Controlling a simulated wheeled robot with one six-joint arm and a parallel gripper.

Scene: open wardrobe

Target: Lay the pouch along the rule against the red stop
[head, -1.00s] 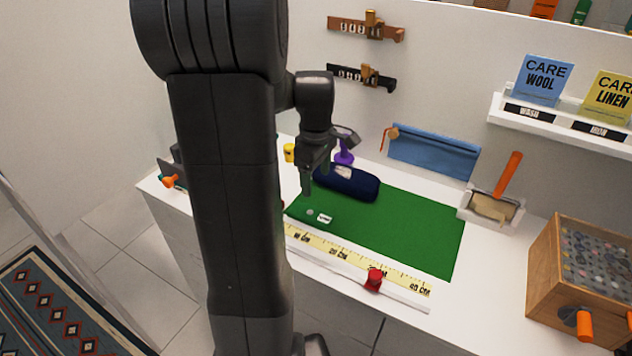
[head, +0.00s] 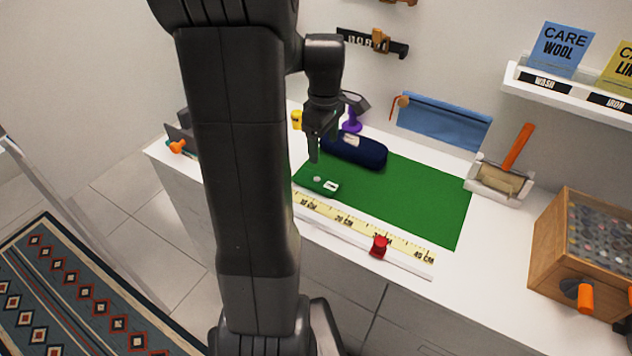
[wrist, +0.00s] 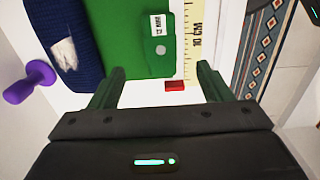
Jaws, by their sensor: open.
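A small green flat pouch (head: 318,186) with a round snap and a white label lies on the green mat, beside the yellow rule (head: 345,222). The pouch (wrist: 161,62) also shows in the wrist view, next to the rule (wrist: 197,35). A small red block (wrist: 174,86) sits near the rule's low end, just beyond the pouch's near edge. A red slider (head: 379,246) sits on the white rail towards the rule's 40 cm end. My gripper (head: 314,152) is open and empty above the mat's left end; its fingers (wrist: 161,76) are apart around the red block's position in the wrist view.
A navy padded roll (head: 358,151) lies behind the pouch on the green mat (head: 420,195). A purple-handled item (head: 351,122) stands behind it. A lint roller in a tray (head: 500,178) and a wooden box (head: 575,250) stand to the right. The mat's right half is clear.

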